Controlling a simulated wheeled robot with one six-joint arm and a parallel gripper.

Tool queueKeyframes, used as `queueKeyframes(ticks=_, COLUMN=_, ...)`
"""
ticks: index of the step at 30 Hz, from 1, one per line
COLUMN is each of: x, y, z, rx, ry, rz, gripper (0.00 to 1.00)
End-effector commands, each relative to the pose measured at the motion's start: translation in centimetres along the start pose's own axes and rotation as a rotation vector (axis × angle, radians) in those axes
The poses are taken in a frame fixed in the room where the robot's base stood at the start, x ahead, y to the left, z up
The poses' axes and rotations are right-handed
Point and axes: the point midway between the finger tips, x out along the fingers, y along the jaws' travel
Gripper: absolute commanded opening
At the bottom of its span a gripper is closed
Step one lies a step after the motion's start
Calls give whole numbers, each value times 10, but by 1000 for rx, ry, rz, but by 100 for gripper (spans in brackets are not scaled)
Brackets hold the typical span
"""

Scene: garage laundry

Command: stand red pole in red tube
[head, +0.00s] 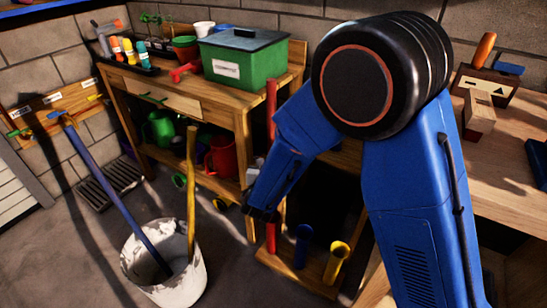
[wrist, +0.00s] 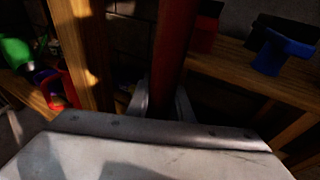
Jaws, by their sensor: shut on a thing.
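The red pole (head: 271,112) stands nearly upright in the head view, with its middle hidden behind my arm. My gripper (head: 261,213) is shut on it; in the wrist view the pole (wrist: 174,45) rises from between the fingers (wrist: 162,106). Below my gripper, a red upright piece (head: 271,239) meets the left end of a wooden base (head: 292,276). I cannot tell how much of that piece is red tube and how much is pole, or whether the pole is inside the tube. A blue tube (head: 302,246) and a yellow tube (head: 336,262) stand beside it.
A wooden workbench (head: 183,103) with a green box (head: 240,72) stands close behind the pole. A white bucket (head: 140,275) holding a blue pole (head: 105,180) and a yellow pole (head: 191,190) is at left. A worktop (head: 510,145) is at right.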

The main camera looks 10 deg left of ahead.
Motion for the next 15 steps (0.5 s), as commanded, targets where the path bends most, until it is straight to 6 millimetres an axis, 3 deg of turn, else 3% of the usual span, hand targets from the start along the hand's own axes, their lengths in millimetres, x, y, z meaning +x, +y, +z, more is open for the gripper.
queueKeyframes(ticks=15, x=4, y=0, z=-20, rx=-1, ry=0, rz=0, gripper=0)
